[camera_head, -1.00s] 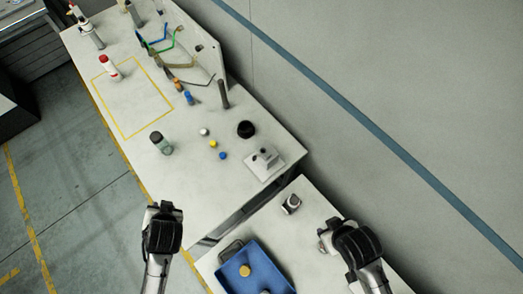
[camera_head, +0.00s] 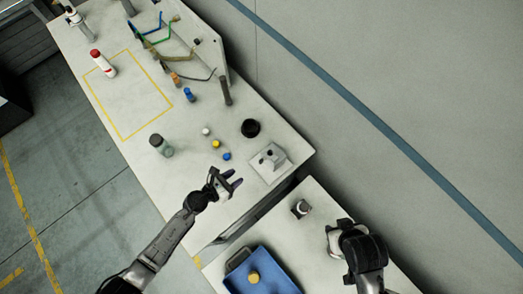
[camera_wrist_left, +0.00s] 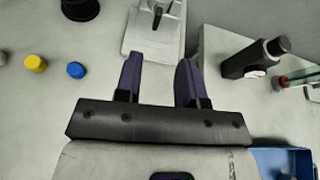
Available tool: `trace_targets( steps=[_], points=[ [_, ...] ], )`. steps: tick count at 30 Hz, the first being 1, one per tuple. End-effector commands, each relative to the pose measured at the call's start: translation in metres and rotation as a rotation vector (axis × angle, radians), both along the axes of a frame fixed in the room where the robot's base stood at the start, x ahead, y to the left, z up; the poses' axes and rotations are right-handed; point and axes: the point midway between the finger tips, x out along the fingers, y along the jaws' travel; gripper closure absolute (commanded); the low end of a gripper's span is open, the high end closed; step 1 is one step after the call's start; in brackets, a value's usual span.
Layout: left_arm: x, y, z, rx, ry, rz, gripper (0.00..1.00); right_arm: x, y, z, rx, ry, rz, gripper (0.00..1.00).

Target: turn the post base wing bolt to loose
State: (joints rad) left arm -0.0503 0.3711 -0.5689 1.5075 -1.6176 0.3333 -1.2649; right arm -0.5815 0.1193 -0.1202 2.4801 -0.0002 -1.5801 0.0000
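A white plate (camera_head: 283,166) with a small grey fixture (camera_head: 268,156) on it lies near the table's right corner. It appears to be the post base; the wing bolt cannot be made out clearly. The left wrist view shows the plate (camera_wrist_left: 137,42) at the top, with an upright dark-and-grey part (camera_wrist_left: 157,12) on it. My left gripper (camera_head: 237,181) is open and empty over the table, short of the plate. In the left wrist view its two purple fingers (camera_wrist_left: 160,72) stand apart, pointing toward the plate. My right gripper (camera_head: 331,238) is over the nearer table; its fingers are unclear.
Blue (camera_head: 227,156), yellow (camera_head: 216,143) and white (camera_head: 206,131) caps and a black round thing (camera_head: 251,128) stand near the plate. A dark clamp-like device (camera_wrist_left: 245,62) and blue tray (camera_head: 262,280) are on the nearer table. A gap separates the tables.

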Motion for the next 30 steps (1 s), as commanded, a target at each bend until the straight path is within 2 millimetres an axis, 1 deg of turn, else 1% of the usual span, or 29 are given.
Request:
trace_targets(
  steps=[4,8,21,25,30],
  points=[
    [0.001,-0.002,0.0,0.04,-0.049,-0.032,0.64,0.0,-0.002,0.0,-0.007,0.001,0.004,0.57],
    [0.009,-0.01,-0.005,0.048,-0.06,-0.035,0.64,0.0,-0.002,-0.001,-0.007,0.0,0.004,0.57],
    [0.056,-0.066,-0.036,0.045,-0.058,-0.032,0.64,0.0,0.0,-0.013,-0.001,-0.001,0.0,0.57],
    [0.067,-0.08,-0.043,0.044,-0.057,-0.033,0.64,0.0,0.001,-0.016,0.003,-0.001,-0.002,0.57],
    [0.077,-0.091,-0.049,0.046,-0.057,-0.032,0.64,0.001,0.001,-0.02,0.004,-0.001,-0.003,0.57]
  ],
)
